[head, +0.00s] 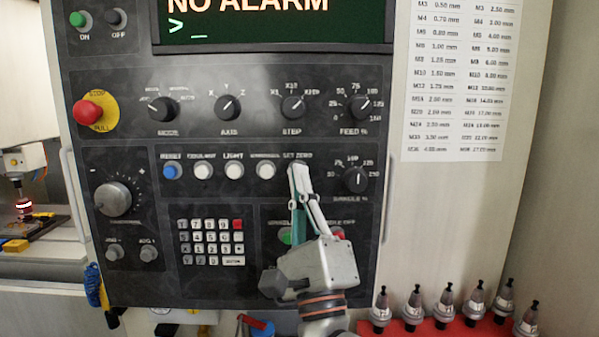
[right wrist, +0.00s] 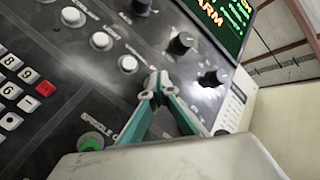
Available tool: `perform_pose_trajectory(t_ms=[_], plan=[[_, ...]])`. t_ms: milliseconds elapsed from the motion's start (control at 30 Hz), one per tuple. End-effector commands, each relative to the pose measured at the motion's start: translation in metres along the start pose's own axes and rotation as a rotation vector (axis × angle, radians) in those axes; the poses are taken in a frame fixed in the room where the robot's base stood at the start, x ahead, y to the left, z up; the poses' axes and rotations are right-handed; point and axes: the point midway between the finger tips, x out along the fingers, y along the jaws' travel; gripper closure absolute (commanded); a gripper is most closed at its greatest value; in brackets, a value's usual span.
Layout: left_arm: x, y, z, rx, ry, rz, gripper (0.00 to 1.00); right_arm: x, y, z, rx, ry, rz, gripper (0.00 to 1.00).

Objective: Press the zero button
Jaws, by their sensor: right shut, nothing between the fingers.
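The label SET ZERO shows on the dark control panel (head: 222,142), at the right end of a row of round buttons. In the head view the button under that label is hidden behind my right fingertips. I cannot tell whether the tips touch the panel. My left gripper is not in view.
A blue button (head: 171,170) and white buttons lie left of the tips. The spindle knob (head: 355,179) is close on the right. A green button (right wrist: 91,142) and a keypad (head: 211,242) are below. Tool holders (head: 412,308) stand on a red rack at lower right.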

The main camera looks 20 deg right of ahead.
Motion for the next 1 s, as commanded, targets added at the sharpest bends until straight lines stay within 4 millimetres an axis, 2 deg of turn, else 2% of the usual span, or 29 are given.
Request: perform_pose_trajectory(t_ms=[467, 1000], plan=[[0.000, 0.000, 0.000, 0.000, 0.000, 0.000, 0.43, 0.001, 0.000, -0.001, 0.000, 0.001, -0.001, 1.00], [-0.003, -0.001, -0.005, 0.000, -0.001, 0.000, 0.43, -0.010, -0.008, 0.007, 0.001, 0.000, 0.000, 1.00]])
